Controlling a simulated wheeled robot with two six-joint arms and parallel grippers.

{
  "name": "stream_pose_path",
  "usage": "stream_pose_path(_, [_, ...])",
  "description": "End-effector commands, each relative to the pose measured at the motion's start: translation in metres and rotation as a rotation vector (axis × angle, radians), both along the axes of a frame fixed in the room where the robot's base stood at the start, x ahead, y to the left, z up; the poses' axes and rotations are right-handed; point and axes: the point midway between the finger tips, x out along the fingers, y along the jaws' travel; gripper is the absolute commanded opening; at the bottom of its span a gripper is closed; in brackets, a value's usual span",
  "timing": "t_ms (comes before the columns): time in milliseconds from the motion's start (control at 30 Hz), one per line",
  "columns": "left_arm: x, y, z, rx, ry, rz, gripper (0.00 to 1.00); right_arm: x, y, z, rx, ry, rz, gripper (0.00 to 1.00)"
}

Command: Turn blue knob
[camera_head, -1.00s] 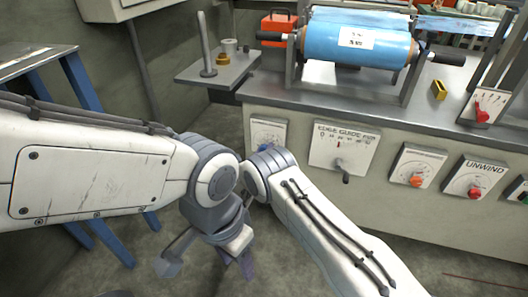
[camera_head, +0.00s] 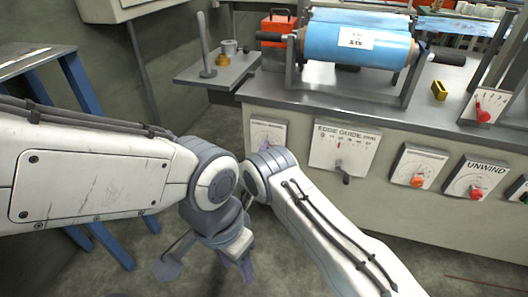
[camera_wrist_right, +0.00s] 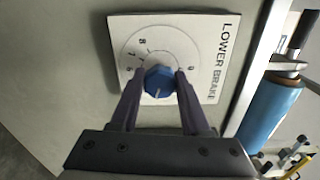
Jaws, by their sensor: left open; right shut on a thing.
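The blue knob (camera_wrist_right: 158,84) sits at the centre of a round dial on a white plate marked LOWER BRAKE (camera_wrist_right: 212,70) in the right wrist view. My right gripper (camera_wrist_right: 159,75) has one finger on each side of the knob and is shut on it. In the head view, the top of the dial plate (camera_head: 268,131) shows on the machine front, while my right arm hides the knob. My left gripper (camera_head: 208,270) hangs low, open and empty, above the floor and apart from the machine.
An edge guide panel (camera_head: 346,148) with a small lever and an orange-knobbed dial panel (camera_head: 418,168) lie right of the blue knob's plate. A blue film roll (camera_head: 358,43) is above. A blue-legged table (camera_head: 82,80) stands left. Floor below is mostly clear.

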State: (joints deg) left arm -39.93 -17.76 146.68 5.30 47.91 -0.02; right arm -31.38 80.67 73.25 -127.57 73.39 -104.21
Motion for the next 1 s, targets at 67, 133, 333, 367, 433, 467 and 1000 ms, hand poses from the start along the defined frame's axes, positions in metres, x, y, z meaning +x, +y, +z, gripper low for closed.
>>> stream_pose_path(67, [0.0,0.0,-0.0003,0.0,0.0,0.0,0.5,0.0001,0.0015,0.0002,-0.034,0.012,0.004,0.0])
stream_pose_path(133, [0.0,0.0,-0.0004,0.0,0.0,0.0,0.5,0.0001,0.0016,0.0002,-0.061,0.02,0.004,0.0])
stream_pose_path(333, [0.0,0.0,-0.0005,0.0,0.0,0.0,0.5,0.0001,0.0017,0.0002,-0.106,0.035,0.004,0.0])
stream_pose_path(367, [0.0,0.0,-0.0005,0.0,0.0,0.0,0.5,0.0002,0.0018,0.0002,-0.109,0.036,0.004,0.0])
stream_pose_path(433, [0.0,0.0,-0.0005,0.0,0.0,0.0,0.5,0.0002,0.0018,0.0002,-0.114,0.038,0.004,0.0])
stream_pose_path(467, [0.0,0.0,-0.0005,0.0,0.0,0.0,0.5,0.0002,0.0018,0.0002,-0.116,0.038,0.004,0.0])
stream_pose_path(1000, [0.0,0.0,-0.0005,0.0,0.0,0.0,0.5,0.0001,0.0014,0.0003,-0.117,0.038,0.003,0.76])
